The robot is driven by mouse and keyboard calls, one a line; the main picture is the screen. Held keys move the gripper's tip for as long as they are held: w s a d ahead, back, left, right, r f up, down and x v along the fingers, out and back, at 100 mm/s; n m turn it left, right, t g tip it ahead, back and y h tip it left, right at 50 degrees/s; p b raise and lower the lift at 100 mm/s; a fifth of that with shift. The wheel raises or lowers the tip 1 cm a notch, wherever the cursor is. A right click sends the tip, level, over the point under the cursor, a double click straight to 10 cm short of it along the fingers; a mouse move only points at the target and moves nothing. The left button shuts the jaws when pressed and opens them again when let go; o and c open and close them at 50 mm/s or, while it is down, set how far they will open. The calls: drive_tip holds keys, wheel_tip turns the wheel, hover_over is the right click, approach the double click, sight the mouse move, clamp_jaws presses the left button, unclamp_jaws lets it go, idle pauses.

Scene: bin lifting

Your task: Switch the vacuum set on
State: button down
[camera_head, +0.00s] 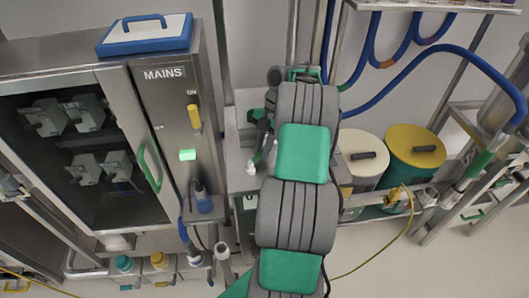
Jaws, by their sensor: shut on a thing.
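The steel cabinet marked MAINS (164,73) stands at the left. Its yellow lever (195,118) sits just below the word ON, and a green lamp (187,155) below it is lit. A blue hose (415,68) runs from behind my arm up and over to a green-handled tube (481,163) at the right. I cannot make out the vacuum set's own switch. My grey and green arm reaches up the middle and covers much of the bench behind it.
A steel bench (240,178) is partly covered by my arm. A white-lidded bin (360,150) and a yellow-lidded green bin (415,146) stand right of the arm. A blue tray (144,41) lies on the cabinet. A yellow cable (372,257) crosses the otherwise clear floor at the lower right.

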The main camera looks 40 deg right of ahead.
drive_tip(key=shift+w+n, duration=0.25)
drive_tip(key=shift+n, duration=0.15)
drive_tip(key=c, duration=1.3)
unclamp_jaws()
drive_tip(key=p+v, duration=0.6)
drive_tip(key=v, duration=0.1)
drive_tip(key=shift+a+r, duration=0.15)
drive_tip(key=shift+a, duration=0.05)
drive_tip(key=shift+d+r+p, duration=0.25)
drive_tip(key=shift+d+p, duration=0.05)
drive_tip(key=shift+p, duration=0.35)
